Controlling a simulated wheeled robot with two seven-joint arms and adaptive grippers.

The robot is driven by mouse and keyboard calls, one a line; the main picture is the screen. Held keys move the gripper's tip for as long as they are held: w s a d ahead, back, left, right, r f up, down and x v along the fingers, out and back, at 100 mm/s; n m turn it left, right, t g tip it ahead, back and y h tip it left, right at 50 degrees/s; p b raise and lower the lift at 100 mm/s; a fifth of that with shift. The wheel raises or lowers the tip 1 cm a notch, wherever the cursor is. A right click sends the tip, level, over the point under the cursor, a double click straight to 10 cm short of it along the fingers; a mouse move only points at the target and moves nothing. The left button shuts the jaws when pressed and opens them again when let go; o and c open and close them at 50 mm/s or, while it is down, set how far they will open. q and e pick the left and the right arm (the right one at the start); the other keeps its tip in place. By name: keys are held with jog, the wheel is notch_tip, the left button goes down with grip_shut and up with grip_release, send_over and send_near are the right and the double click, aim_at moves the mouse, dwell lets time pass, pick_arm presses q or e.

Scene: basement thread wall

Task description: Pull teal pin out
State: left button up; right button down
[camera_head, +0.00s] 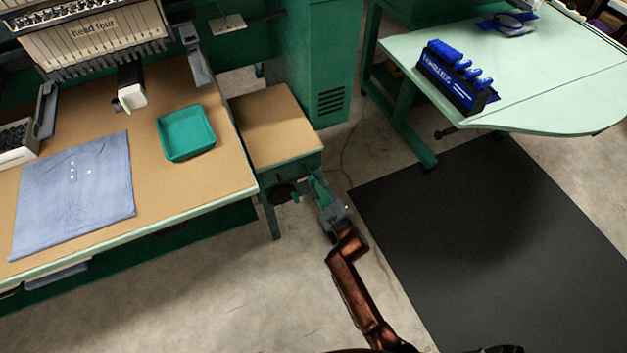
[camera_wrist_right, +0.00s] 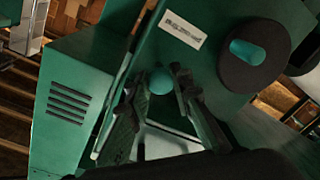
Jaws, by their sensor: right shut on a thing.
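The teal pin shows as a round teal knob (camera_wrist_right: 161,80) between the fingertips of my right gripper (camera_wrist_right: 160,92) in the right wrist view. That gripper is shut on it. In the head view my right gripper (camera_head: 317,184) is at the front right corner of the green stand with the tan top (camera_head: 276,127). The pin itself is hidden by the fingers there. I cannot tell how far the pin's shaft sits in the stand. My left gripper is not in view.
A black disc with a teal centre (camera_wrist_right: 250,52) is beside the gripper on the stand. A table with a teal tray (camera_head: 186,153) and blue cloth (camera_head: 75,190) stands left. A pale green table (camera_head: 560,95) is at right. The floor mat (camera_head: 500,235) is clear.

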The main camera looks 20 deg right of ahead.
jog(key=c, duration=2.2)
grip_release()
jog(key=shift+s+f, duration=0.1)
jog(key=shift+f, duration=0.1)
jog(key=o, duration=0.5)
jog(key=shift+r, duration=0.15)
jog(key=s, duration=0.8)
jog(key=s+d, duration=0.1)
jog(key=s, duration=0.3)
jog(key=shift+d, duration=0.1)
